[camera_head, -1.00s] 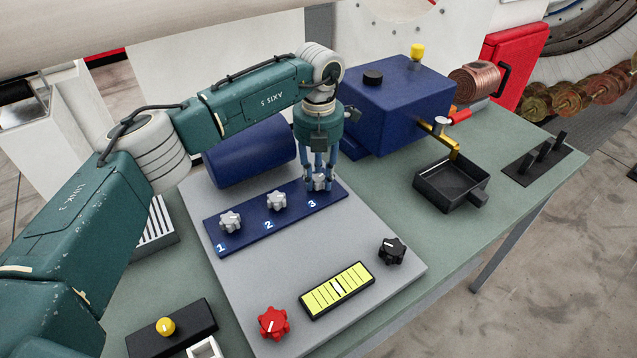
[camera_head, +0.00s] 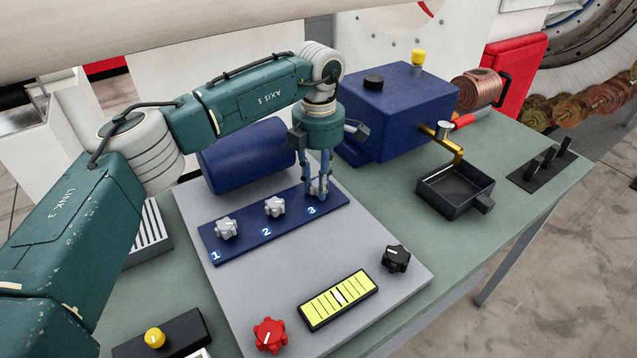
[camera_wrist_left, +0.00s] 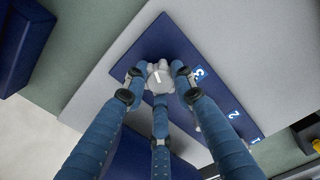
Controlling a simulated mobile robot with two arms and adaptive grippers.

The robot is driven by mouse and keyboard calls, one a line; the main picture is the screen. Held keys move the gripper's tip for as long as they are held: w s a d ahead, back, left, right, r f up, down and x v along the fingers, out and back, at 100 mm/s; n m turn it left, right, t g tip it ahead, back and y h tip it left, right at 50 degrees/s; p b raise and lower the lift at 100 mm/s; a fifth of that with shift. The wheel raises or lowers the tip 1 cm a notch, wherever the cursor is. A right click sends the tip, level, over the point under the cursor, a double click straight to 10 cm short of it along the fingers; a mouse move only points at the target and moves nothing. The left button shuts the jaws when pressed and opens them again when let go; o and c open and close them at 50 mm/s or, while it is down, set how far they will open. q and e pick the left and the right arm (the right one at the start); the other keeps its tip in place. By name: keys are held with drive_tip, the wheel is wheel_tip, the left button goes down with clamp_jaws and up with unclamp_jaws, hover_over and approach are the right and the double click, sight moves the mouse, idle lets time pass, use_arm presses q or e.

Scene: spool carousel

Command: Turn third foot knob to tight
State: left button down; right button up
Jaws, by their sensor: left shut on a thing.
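The third foot knob (camera_wrist_left: 158,77) is light grey with a white pointer line, at the end of the blue panel (camera_wrist_left: 150,40) by the number 3. In the head view it is mostly hidden behind my fingers. My left gripper (camera_head: 318,190) points down over it, its three blue fingers (camera_wrist_left: 157,95) closed around the knob's sides. The first grey knob (camera_head: 226,229) and second grey knob (camera_head: 274,207) stand free on the same blue panel, by the numbers 1 and 2. My right gripper is not in view.
On the grey plate are a red knob (camera_head: 269,335), a black knob (camera_head: 396,259) and a yellow-green gauge (camera_head: 338,299). A blue box (camera_head: 395,110) stands behind to the right, a black tray (camera_head: 455,192) beside it. A blue cylinder (camera_head: 247,157) lies behind the panel.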

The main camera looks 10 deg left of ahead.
use_arm(q)
drive_tip(key=shift+r, duration=0.1)
idle(0.4)
drive_tip(key=c, duration=1.4)
unclamp_jaws()
wheel_tip(320, 180, up, 12)
